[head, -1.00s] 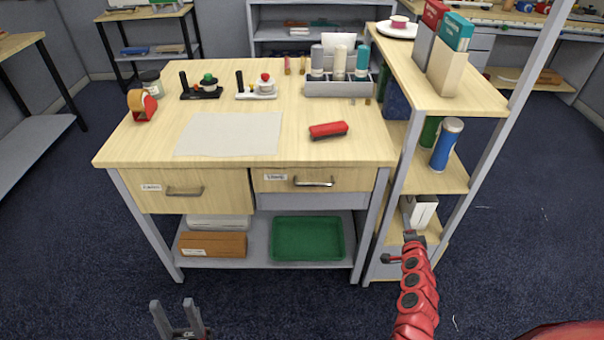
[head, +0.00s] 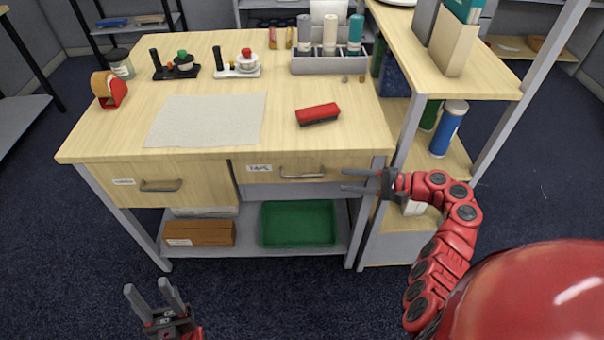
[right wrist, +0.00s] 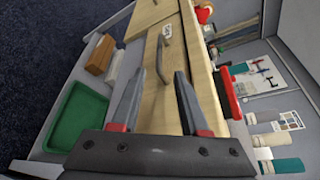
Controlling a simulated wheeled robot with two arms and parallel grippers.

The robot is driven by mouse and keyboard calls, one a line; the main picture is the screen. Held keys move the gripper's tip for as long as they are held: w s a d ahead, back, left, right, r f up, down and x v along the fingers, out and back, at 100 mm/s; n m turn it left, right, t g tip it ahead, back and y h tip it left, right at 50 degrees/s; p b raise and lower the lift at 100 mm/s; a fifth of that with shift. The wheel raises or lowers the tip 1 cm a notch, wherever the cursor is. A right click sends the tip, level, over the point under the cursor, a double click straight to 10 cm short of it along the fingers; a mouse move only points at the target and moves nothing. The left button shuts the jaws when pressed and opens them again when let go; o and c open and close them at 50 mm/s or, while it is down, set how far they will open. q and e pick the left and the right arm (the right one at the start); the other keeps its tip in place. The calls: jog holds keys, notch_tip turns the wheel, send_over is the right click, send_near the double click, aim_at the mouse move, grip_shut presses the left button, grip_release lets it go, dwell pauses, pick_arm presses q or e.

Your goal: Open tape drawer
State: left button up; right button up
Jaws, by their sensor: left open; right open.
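The tape drawer (head: 275,178) is the right one of two wooden drawers under the tabletop, with a label reading TAPE (head: 259,168). It looks shut. Its metal handle (head: 302,174) also shows in the right wrist view (right wrist: 160,62), just beyond my fingertips. My right gripper (head: 343,181) is open and empty, right of the handle and pointing left along the drawer front; its fingers also show in the right wrist view (right wrist: 157,80). My left gripper (head: 149,290) is open and empty, low in front of the desk.
The left drawer (head: 180,190) has its own handle. Below are a green tray (head: 298,223) and a brown box (head: 200,233) on a lower shelf. A shelf unit (head: 447,85) stands close on the right. A red stapler-like block (head: 317,114) lies on the tabletop.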

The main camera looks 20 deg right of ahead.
aim_at(303, 175)
jog(key=p+x, duration=0.1)
jog(key=x, duration=1.3)
jog(key=shift+w+f, duration=0.1)
jog(key=shift+f, duration=0.05)
grip_shut()
dwell(0.7)
